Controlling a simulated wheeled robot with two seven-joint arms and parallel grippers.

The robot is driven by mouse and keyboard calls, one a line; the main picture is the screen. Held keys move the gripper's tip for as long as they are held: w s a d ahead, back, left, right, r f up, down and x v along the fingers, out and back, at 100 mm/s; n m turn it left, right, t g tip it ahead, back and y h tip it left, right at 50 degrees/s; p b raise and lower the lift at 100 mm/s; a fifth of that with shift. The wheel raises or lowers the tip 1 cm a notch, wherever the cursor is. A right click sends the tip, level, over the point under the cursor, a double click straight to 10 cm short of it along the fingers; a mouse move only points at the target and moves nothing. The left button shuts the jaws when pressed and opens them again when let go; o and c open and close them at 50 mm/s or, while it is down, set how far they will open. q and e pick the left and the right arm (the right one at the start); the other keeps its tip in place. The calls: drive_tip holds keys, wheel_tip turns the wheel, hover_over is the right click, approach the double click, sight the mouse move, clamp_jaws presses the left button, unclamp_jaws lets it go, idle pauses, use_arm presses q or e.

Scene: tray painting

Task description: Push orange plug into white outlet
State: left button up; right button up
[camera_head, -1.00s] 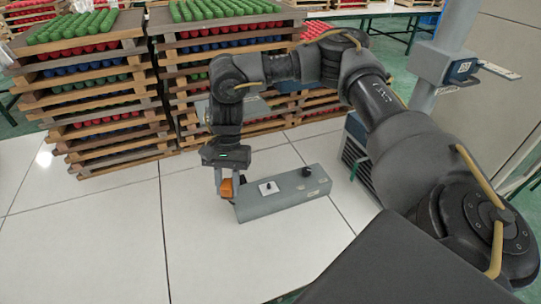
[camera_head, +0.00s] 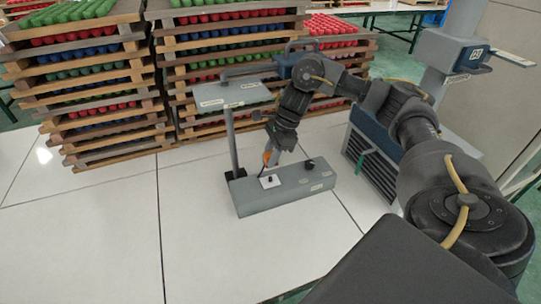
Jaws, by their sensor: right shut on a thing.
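The white outlet (camera_head: 270,182) is a small white plate with a dark centre on top of the long grey box, near its left end. My right gripper (camera_head: 267,160) comes down just above and behind the outlet, tilted. It is shut on the orange plug (camera_head: 266,157), which shows only as a small orange patch. The plug's lower end is close to the outlet; I cannot tell whether they touch. My left gripper is not in view.
The grey box (camera_head: 295,196) has a black knob (camera_head: 309,165) on top. A grey post stand (camera_head: 232,145) with a flat top rises behind the box's left end. Stacked wooden trays (camera_head: 95,150) of coloured pieces stand at the back. The white table in front is clear.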

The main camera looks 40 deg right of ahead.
sight(270, 177)
drive_tip(key=shift+f+b, duration=2.1)
drive_tip(key=shift+f, duration=0.4)
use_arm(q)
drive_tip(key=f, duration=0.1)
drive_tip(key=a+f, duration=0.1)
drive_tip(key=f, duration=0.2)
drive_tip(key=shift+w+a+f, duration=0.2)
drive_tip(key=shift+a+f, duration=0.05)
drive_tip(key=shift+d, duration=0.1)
use_arm(e)
drive_tip(key=shift+f, duration=0.3)
drive_tip(key=shift+f+b, duration=0.2)
drive_tip(key=shift+b, duration=0.25)
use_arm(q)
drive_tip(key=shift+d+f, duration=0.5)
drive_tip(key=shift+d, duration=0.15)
use_arm(e)
drive_tip(key=shift+f, duration=0.15)
